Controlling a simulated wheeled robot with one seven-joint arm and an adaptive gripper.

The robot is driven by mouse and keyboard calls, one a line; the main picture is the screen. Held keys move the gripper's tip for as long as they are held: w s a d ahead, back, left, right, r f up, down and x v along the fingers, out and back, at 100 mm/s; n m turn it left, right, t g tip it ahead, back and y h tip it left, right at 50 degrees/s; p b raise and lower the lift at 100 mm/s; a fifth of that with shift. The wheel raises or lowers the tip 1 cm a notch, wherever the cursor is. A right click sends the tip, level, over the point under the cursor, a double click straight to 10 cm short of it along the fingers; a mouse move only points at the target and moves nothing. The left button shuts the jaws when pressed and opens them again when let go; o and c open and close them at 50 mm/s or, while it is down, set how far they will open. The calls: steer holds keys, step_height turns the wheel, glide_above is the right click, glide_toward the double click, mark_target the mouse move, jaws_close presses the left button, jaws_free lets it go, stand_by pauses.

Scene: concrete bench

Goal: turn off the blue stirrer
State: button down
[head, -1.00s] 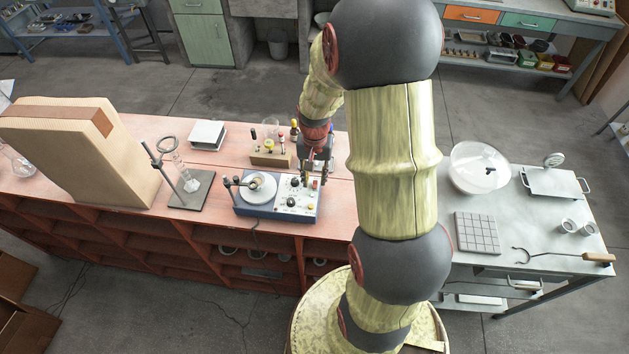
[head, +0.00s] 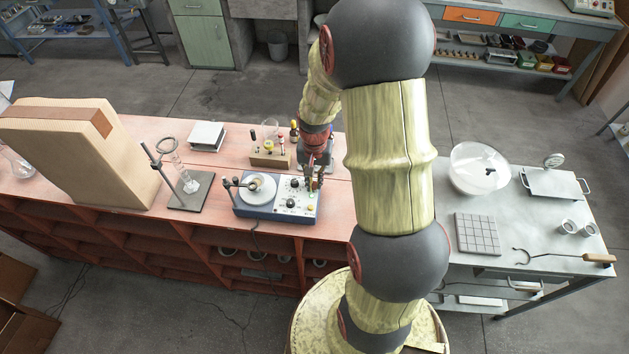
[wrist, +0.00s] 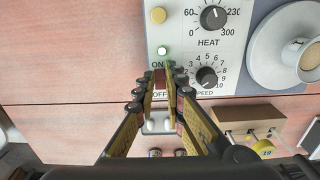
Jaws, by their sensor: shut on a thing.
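The blue stirrer (head: 265,213) stands on the red bench with a pale round plate and a light control panel. In the wrist view its panel (wrist: 190,75) shows a HEAT knob (wrist: 213,17), a SPEED knob (wrist: 207,77), a yellow button (wrist: 158,15) and a bright indicator light (wrist: 163,50). My gripper (wrist: 162,84) is over the ON/OFF marks, its fingers close together around the red power switch (wrist: 159,75). The fingers hide most of the switch, so its position cannot be read. In the head view my gripper (head: 315,186) is at the panel's right end.
A metal side table (head: 490,215) stands at the right.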

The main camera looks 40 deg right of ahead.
mark_target(315, 181)
steer(key=shift+p, duration=0.4)
steer(key=shift+d+r+g+y+p, duration=0.1)
steer(key=shift+g+y+p, duration=0.2)
steer(key=shift+p, duration=0.1)
steer(key=shift+w+p, duration=0.15)
steer(key=shift+p, duration=0.15)
steer(key=c, duration=1.8)
jaws_free()
steer(key=shift+c, duration=0.2)
step_height(315, 181, up, 12)
steer(key=d, duration=0.1)
steer(key=shift+w, duration=0.45)
